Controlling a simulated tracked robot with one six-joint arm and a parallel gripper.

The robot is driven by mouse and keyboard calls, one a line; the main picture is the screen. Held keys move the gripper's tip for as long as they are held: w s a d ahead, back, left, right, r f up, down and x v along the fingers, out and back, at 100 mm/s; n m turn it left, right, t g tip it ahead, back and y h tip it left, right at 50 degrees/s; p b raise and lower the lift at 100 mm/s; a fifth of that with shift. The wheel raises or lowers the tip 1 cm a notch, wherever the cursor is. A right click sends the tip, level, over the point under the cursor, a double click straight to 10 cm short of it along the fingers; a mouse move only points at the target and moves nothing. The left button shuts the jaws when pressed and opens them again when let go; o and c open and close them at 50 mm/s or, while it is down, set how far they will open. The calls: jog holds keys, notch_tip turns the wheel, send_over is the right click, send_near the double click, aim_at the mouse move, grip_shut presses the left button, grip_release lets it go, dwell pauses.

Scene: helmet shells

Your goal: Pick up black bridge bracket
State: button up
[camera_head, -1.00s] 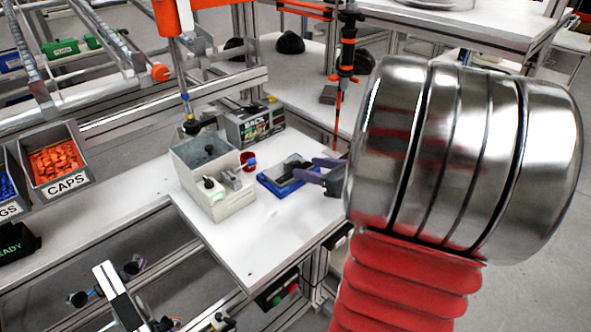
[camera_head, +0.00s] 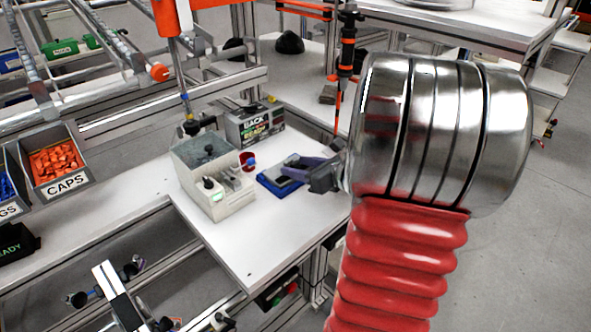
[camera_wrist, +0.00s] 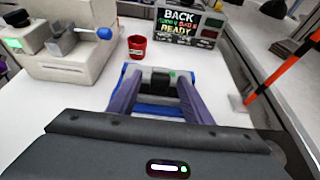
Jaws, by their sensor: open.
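A blue tray (camera_head: 268,184) lies on the white table, and its edge also shows in the wrist view (camera_wrist: 157,110). A dark piece (camera_wrist: 160,80), likely the black bridge bracket, sits at the tray in the wrist view, with a small green spot beside it. My gripper (camera_head: 291,168) is over the tray in the head view, coming in from the right. In the wrist view my gripper (camera_wrist: 158,88) has its two purple-grey fingers apart, one on each side of the dark piece. The fingers hide parts of the tray. Contact with the piece cannot be told.
A pale machine box (camera_head: 212,180) stands left of the tray. A red cup (camera_head: 247,161) and a grey box labelled BACK (camera_head: 255,125) stand behind. An orange-black hanging tool (camera_head: 345,60) is at the back right. The table's front is clear.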

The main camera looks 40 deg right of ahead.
jog(key=c, duration=1.1)
jog(key=shift+r, duration=0.1)
jog(key=shift+c, duration=0.2)
notch_tip(320, 180, up, 10)
dwell(0.3)
dwell(0.4)
